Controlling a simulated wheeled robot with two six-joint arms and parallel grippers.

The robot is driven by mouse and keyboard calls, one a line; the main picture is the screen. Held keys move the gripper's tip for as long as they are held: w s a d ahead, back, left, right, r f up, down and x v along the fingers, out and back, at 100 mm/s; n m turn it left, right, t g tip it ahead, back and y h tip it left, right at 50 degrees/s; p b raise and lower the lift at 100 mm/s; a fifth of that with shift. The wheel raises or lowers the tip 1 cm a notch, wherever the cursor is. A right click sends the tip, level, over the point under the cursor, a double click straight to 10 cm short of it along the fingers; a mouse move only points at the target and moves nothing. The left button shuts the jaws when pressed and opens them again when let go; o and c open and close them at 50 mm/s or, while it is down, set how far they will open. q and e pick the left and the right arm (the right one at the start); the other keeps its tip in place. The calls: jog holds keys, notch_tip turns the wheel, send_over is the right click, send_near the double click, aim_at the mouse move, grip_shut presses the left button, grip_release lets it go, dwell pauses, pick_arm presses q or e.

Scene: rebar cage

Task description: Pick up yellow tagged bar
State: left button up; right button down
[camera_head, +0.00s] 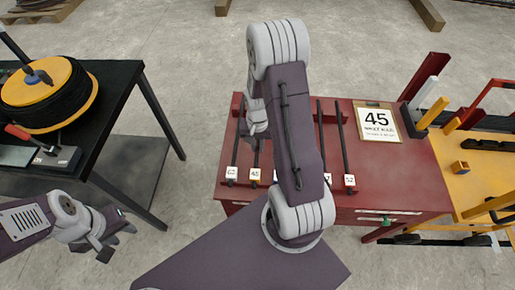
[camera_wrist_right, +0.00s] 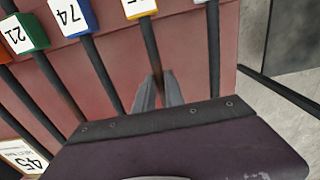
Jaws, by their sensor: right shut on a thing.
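The yellow tagged bar (camera_head: 255,174) lies on the red table among other dark bars, its tag at the table's near edge. In the right wrist view its yellow tag (camera_wrist_right: 139,8) is at the top, partly cut off, and the bar runs down between my fingers. My right gripper (camera_head: 256,128) is shut on this bar, away from the tag; the fingertips also show in the right wrist view (camera_wrist_right: 157,92). The bar still appears in line with its neighbours; I cannot tell whether it is lifted. My left gripper (camera_head: 113,242) is open and empty, left of the table.
Neighbouring bars carry a blue tag (camera_wrist_right: 72,16), a green tag (camera_wrist_right: 24,33) and white tags. A "45" sign (camera_head: 377,121) lies on the red table (camera_head: 400,180). A black table (camera_head: 120,85) with a wire spool stands left; a yellow cart (camera_head: 480,165) stands right.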

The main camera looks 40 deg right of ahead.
jog(key=shift+w, duration=0.1)
dwell(0.4)
jog(key=shift+w+r, duration=0.1)
jog(key=shift+r, duration=0.5)
jog(key=r, duration=0.3)
jog(key=shift+d+r+p, duration=0.2)
jog(key=shift+d+p, duration=0.15)
jog(key=s+d+r, duration=0.3)
jog(key=d+r, duration=0.3)
jog(key=d, duration=0.4)
jog(key=shift+d+r+p, duration=0.2)
jog(key=shift+d+p, duration=0.15)
jog(key=shift+d, duration=0.05)
jog(key=shift+a, duration=0.15)
